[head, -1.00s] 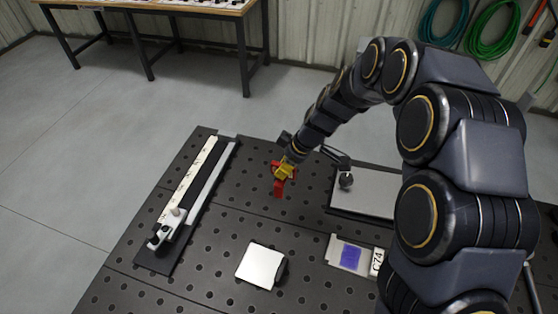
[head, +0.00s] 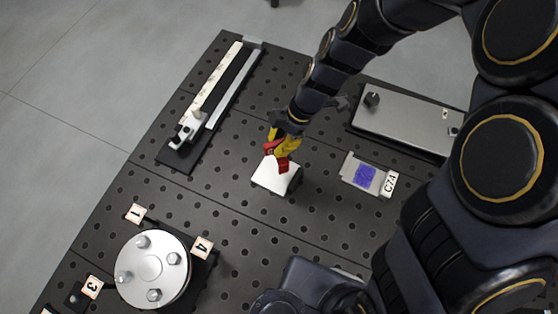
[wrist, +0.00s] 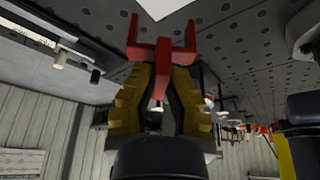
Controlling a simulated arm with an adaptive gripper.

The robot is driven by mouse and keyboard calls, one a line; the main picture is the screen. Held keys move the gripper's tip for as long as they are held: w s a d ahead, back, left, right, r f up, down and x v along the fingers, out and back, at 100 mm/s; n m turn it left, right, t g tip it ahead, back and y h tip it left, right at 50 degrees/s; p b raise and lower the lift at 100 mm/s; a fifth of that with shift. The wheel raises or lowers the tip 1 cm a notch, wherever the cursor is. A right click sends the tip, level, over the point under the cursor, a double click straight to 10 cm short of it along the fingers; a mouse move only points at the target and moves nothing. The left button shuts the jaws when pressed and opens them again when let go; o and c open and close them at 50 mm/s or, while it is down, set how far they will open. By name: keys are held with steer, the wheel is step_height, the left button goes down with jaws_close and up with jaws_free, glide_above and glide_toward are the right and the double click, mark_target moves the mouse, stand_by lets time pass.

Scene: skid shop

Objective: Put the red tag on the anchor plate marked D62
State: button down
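The tag is just above or touching a white plate (head: 272,180); I cannot tell which. No marking is readable on this plate, and the gripper covers its far part. To its right lies a grey plate (head: 349,172) marked C74 with a purple square on it. I cannot read D62 anywhere.
A long rail fixture (head: 210,98) lies at the far left. A grey flat box (head: 410,120) with a black knob is at the far right. A round bolted flange (head: 150,268) with numbered labels stands at the near left. Perforated table (head: 225,215) is clear between them.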

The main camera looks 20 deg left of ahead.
mark_target(279, 161)
step_height(279, 161, down, 4)
steer(key=shift+s+r, duration=0.1)
steer(key=shift+s, duration=0.05)
steer(key=shift+f, duration=2)
steer(key=shift+f, duration=0.15)
steer(key=c, duration=1.2)
jaws_free()
steer(key=shift+o, duration=0.2)
steer(key=v, duration=1.2)
steer(key=shift+r, duration=0.25)
